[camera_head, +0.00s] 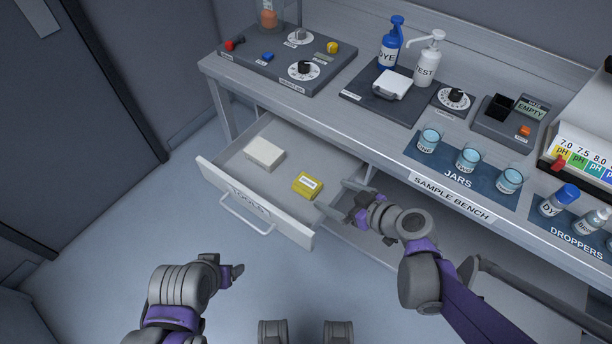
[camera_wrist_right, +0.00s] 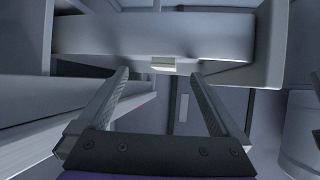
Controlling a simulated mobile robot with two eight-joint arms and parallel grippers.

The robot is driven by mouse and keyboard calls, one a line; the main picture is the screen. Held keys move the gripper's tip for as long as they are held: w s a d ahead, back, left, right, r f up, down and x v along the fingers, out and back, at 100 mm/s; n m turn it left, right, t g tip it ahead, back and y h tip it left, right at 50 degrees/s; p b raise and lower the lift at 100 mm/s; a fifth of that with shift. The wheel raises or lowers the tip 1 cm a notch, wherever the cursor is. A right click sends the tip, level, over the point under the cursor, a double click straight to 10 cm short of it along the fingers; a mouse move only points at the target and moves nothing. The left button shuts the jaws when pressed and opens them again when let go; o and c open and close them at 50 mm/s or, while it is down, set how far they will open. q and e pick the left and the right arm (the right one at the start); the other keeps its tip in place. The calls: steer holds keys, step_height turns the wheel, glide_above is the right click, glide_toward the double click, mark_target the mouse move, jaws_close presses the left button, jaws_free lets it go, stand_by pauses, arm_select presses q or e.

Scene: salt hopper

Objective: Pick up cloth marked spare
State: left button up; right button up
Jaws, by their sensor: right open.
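The open drawer (camera_head: 233,159) holds a yellow folded cloth-like block (camera_head: 307,186) with a pale label, toward its right front. A white block (camera_head: 264,153) lies farther back left in it. The lettering on both is too small to read, so I cannot tell which is marked spare. My right gripper (camera_head: 334,197) is open and empty, just right of the yellow block at the drawer's right side. In the right wrist view its fingers (camera_wrist_right: 160,76) are spread, with a small pale item (camera_wrist_right: 163,65) beyond. My left gripper (camera_head: 236,273) is low in front of the drawer; its jaw gap is unclear.
The drawer's handle (camera_head: 246,215) faces the open floor. The sample bench (camera_head: 385,143) overhangs the drawer's back. On it stand a dye bottle (camera_head: 389,45), a test pump bottle (camera_head: 427,62), jars on a blue mat (camera_head: 450,174) and droppers at the right.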

mark_target(307, 184)
steer(key=x, duration=0.3)
steer(key=shift+w+a+f+b, duration=0.1)
steer(key=shift+a+f+b, duration=0.1)
steer(key=shift+a+b, duration=0.15)
steer(key=b+x, duration=0.1)
steer(key=x, duration=0.5)
steer(key=shift+w+f+b, duration=0.15)
steer(key=shift+f+b, duration=0.1)
steer(key=shift+b, duration=0.05)
steer(key=c, duration=1.4)
